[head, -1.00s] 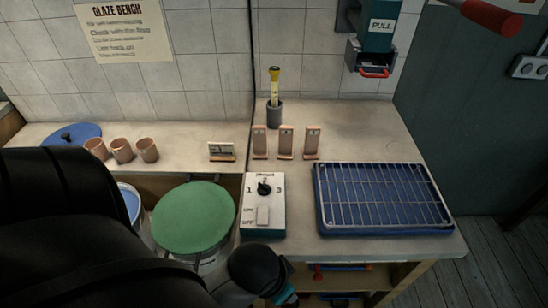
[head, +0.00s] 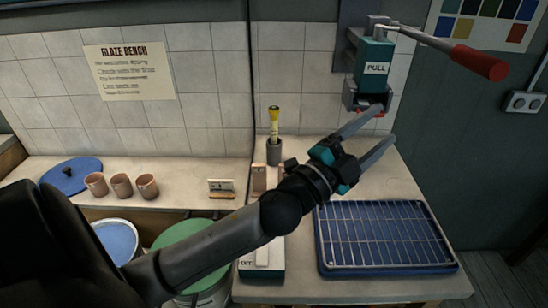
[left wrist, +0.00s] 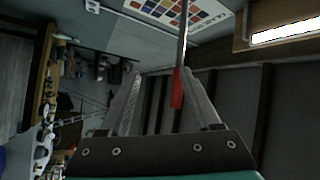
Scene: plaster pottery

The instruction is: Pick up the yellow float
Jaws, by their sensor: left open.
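The yellow float (head: 274,121) stands upright in a small grey cup (head: 274,152) at the back of the bench, against the tiled wall. Its top is dark and its lower end is hidden in the cup. My left gripper (head: 376,126) is raised over the bench, to the right of the float and apart from it. Its two fingers are spread and empty, pointing up and right. The left wrist view shows the spread fingers (left wrist: 160,95) with nothing held between them. My right gripper is not in view.
A teal wall dispenser marked PULL (head: 374,67) with a red-handled lever (head: 480,62) hangs near my fingers. A blue tray with a wire rack (head: 385,268) lies at right. Clay cups (head: 121,186) stand at left. My arm partly hides the upright tiles (head: 259,178) and the switch box (head: 262,262).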

